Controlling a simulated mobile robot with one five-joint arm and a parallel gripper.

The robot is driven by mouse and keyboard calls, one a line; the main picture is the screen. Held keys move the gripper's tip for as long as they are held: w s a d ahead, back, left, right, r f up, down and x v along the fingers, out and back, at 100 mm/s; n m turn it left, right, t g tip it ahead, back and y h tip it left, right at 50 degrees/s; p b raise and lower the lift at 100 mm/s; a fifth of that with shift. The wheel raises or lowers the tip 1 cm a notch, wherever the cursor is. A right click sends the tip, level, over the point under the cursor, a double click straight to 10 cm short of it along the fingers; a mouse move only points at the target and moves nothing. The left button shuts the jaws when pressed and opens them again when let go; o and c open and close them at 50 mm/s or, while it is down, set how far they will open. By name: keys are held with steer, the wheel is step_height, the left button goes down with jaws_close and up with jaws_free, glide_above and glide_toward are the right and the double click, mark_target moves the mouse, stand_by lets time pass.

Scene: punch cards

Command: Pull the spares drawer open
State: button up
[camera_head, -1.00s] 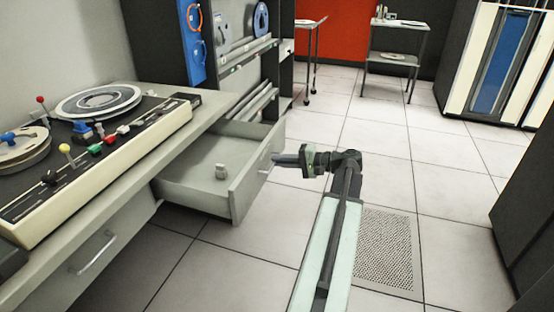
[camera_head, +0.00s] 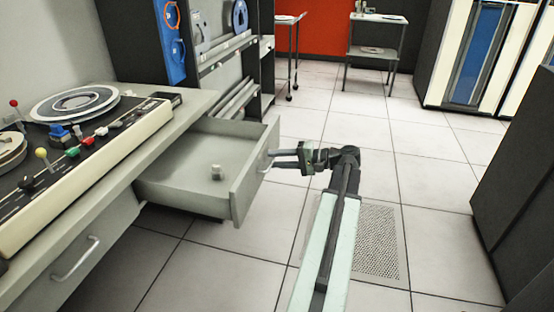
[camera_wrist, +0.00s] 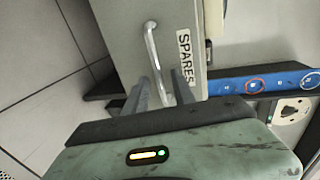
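The spares drawer (camera_head: 250,185) is a grey drawer standing well out from under the desk, so its inside shows. Its front with the "SPARES" label (camera_wrist: 185,58) and silver handle (camera_wrist: 152,45) shows in the wrist view. My gripper (camera_head: 274,159) is at the handle, to the right of the drawer front. Its two dark fingers (camera_wrist: 163,90) are spread apart, one on each side of the handle's near part. I see gaps between fingers and bar.
The desk (camera_head: 120,180) with a control panel and tape reels runs along the left. Another drawer handle (camera_head: 76,258) is below it. A dark cabinet (camera_head: 515,190) stands at the right. The tiled floor between is clear, with a perforated tile (camera_head: 376,240).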

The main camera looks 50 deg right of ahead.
steer(key=p+v, duration=0.1)
steer(key=v, duration=0.6)
steer(key=shift+s+p, duration=0.3)
steer(key=shift+s, duration=0.1)
steer(key=shift+d, duration=0.15)
